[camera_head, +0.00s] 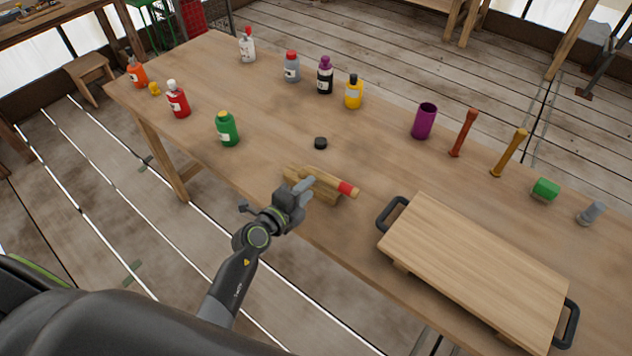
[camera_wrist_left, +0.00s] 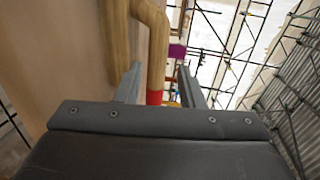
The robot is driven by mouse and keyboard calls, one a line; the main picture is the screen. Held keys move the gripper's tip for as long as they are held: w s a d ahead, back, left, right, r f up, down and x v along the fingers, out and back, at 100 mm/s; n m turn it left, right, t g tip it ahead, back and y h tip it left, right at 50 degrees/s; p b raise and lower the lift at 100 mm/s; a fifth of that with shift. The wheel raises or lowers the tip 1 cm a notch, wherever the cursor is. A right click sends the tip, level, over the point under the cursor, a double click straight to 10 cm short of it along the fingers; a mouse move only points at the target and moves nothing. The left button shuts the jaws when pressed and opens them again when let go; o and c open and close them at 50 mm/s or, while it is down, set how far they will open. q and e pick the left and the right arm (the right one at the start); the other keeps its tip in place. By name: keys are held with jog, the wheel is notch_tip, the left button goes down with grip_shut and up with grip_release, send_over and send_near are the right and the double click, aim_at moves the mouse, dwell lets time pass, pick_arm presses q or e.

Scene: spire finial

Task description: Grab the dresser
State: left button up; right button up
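What I take for the dresser is a wooden tool (camera_head: 323,179) with a red band (camera_head: 347,188). It lies at the near edge of the table, seemingly on a wooden block or rest (camera_head: 327,196). In the left wrist view its bent wooden shaft (camera_wrist_left: 157,45) and red band (camera_wrist_left: 154,97) show between my fingers. My left gripper (camera_head: 304,188) is at the tool's near side, with its fingers apart and visible room beside the shaft. I cannot tell whether a finger touches it. My right gripper is in neither view.
A wooden board with black handles (camera_head: 475,265) stands right of the tool. A black cap (camera_head: 320,143) lies behind it. A green bottle (camera_head: 228,129) and several other bottles stand at the left and back. A purple cup (camera_head: 424,121) stands at the back right.

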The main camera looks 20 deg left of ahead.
aim_at(321, 180)
pick_arm(q)
jog(key=shift+d+f+b+x, duration=0.15)
jog(key=shift+b+x, duration=0.1)
jog(key=shift+x, duration=1.25)
jog(key=shift+d+f+b+x, duration=0.1)
jog(key=shift+d+b+x, duration=0.1)
jog(key=shift+x, duration=1.25)
jog(key=shift+s+a+r, duration=0.1)
jog(key=shift+s, duration=0.1)
jog(key=shift+c, duration=0.4)
grip_shut()
